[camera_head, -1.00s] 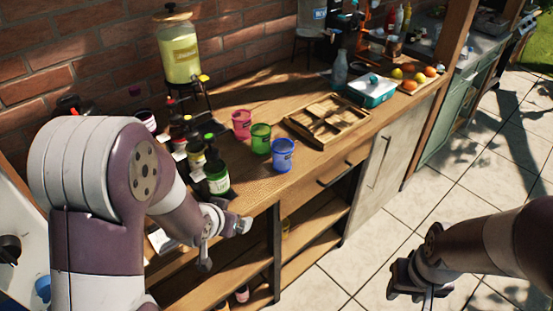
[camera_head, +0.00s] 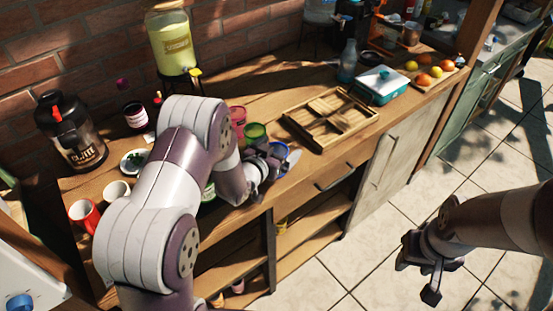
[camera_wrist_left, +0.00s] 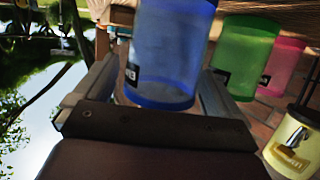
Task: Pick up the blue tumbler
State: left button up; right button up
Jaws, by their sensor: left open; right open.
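The blue tumbler (camera_head: 280,149) stands near the front edge of the wooden counter, mostly hidden behind my left gripper (camera_head: 276,162) in the head view. In the left wrist view the blue tumbler (camera_wrist_left: 170,45) is large and lies between the two spread fingers of my left gripper (camera_wrist_left: 155,85). The fingers are open around it; I cannot tell whether either touches it. My right gripper (camera_head: 428,272) is open and empty over the tiled floor, away from the counter.
A green tumbler (camera_head: 254,131) and a pink tumbler (camera_head: 238,116) stand just behind the blue one. A wooden compartment tray (camera_head: 330,118) lies to the right. A drink dispenser (camera_head: 172,45) stands at the back. My left arm covers the bottles.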

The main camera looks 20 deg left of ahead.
pick_arm(q)
jog(key=shift+w+d+f, duration=0.1)
jog(key=shift+w+f, duration=0.1)
jog(key=shift+w, duration=0.25)
jog(key=c, duration=1.1)
jog(key=shift+o, duration=0.2)
